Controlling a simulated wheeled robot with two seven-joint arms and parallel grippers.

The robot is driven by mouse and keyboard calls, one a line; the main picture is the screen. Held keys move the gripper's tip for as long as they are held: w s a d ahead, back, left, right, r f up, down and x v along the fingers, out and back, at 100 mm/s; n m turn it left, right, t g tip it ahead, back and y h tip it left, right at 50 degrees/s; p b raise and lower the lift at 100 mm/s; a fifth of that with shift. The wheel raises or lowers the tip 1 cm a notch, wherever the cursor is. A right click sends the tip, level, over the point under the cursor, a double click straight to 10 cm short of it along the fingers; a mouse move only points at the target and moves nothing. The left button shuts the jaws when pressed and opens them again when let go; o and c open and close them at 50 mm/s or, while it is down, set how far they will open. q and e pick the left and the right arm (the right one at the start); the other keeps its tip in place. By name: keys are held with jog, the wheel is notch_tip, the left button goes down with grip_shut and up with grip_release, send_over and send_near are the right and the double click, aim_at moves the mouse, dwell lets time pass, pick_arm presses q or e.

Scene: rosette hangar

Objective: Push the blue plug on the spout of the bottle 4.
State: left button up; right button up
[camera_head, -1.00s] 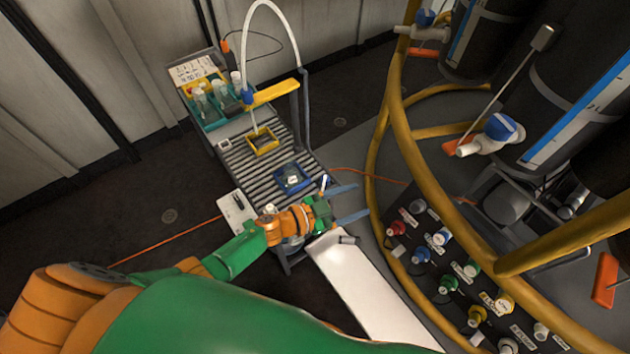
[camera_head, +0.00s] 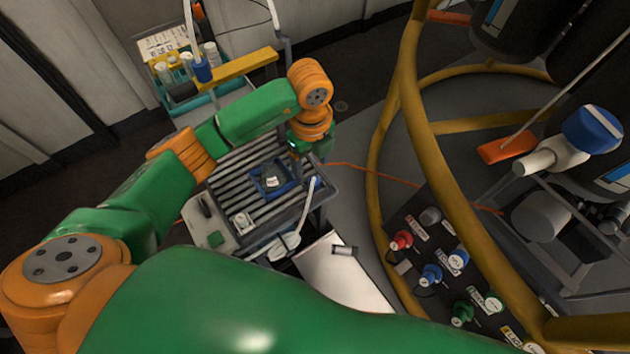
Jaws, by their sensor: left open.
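A large dark bottle (camera_head: 545,75) stands at the right with a white spout (camera_head: 552,155) and a round blue plug-like cap (camera_head: 592,130). No number is readable on it. A thin white tube with a blue tip (camera_head: 315,181) rises from a white base (camera_head: 284,246) at the cart's near end. I cannot tell which of these belongs to bottle 4. My left gripper (camera_head: 298,156) points down beside the cart's right edge, mostly hidden by its green and orange wrist. It is open and apart from both blue pieces. My right gripper is not in view.
A yellow rail (camera_head: 385,130) curves between the cart and the large bottles. A connector panel (camera_head: 415,225) lies at the lower right.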

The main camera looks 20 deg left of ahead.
aim_at(314, 181)
pick_arm(q)
jog(key=shift+w+f, duration=0.25)
jog(key=shift+f, duration=0.85)
jog(key=f, duration=0.5)
jog(key=shift+w+d, duration=0.15)
jog(key=shift+w, duration=0.05)
jog(key=shift+c, duration=0.3)
grip_shut()
